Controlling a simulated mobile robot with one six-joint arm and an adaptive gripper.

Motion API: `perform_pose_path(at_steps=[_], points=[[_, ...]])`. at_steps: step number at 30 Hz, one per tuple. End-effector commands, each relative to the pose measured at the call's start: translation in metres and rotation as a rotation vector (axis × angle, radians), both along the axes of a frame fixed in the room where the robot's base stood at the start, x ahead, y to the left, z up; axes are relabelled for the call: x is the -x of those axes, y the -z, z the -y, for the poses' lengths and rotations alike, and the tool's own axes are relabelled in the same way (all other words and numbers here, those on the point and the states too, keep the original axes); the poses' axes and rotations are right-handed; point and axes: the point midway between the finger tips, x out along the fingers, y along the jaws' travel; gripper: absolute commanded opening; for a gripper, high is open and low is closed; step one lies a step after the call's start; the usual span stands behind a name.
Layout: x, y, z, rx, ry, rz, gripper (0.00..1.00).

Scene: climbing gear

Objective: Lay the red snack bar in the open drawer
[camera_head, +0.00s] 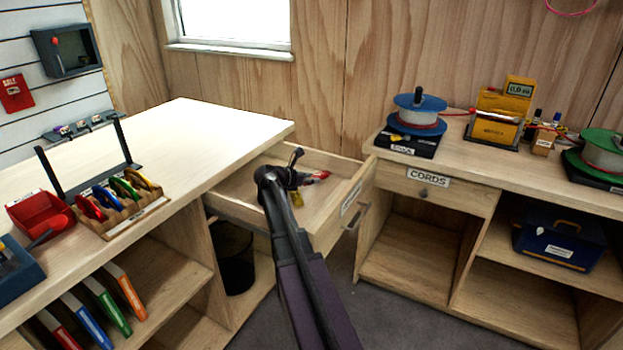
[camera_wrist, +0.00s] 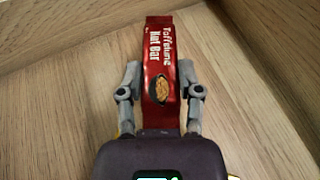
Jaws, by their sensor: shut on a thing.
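The red snack bar (camera_wrist: 158,62), with "Nut Bar" printed on its wrapper, is between the two fingers of my gripper (camera_wrist: 161,90) in the wrist view. My gripper is shut on it. In the head view my gripper (camera_head: 292,180) is at the open wooden drawer (camera_head: 330,212), inside its outline, and a red part of the bar (camera_head: 318,176) shows beside it. The wrist view shows the drawer's bare wood floor (camera_wrist: 70,110) and walls around the bar. I cannot tell whether the bar touches the floor.
The drawer is pulled out between the left workbench (camera_head: 190,135) and the right bench marked CORDS (camera_head: 470,165). A black bin (camera_head: 235,258) stands below it. A rack of coloured discs (camera_head: 120,203) and a red tray (camera_head: 40,213) are on the left bench.

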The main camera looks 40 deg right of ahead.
Motion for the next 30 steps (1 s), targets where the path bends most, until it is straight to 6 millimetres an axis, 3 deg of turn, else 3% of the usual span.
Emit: perform_pose_path(at_steps=[11,12,15,30], points=[[0.0000,0.0052,-0.0001,0.000,0.000,0.000,0.00],[0.0000,0.0053,-0.0001,0.000,0.000,0.000,0.58],[0.0001,0.0053,-0.0001,0.000,0.000,0.000,0.81],[-0.0001,0.0033,-0.0004,0.000,0.000,0.000,0.81]])
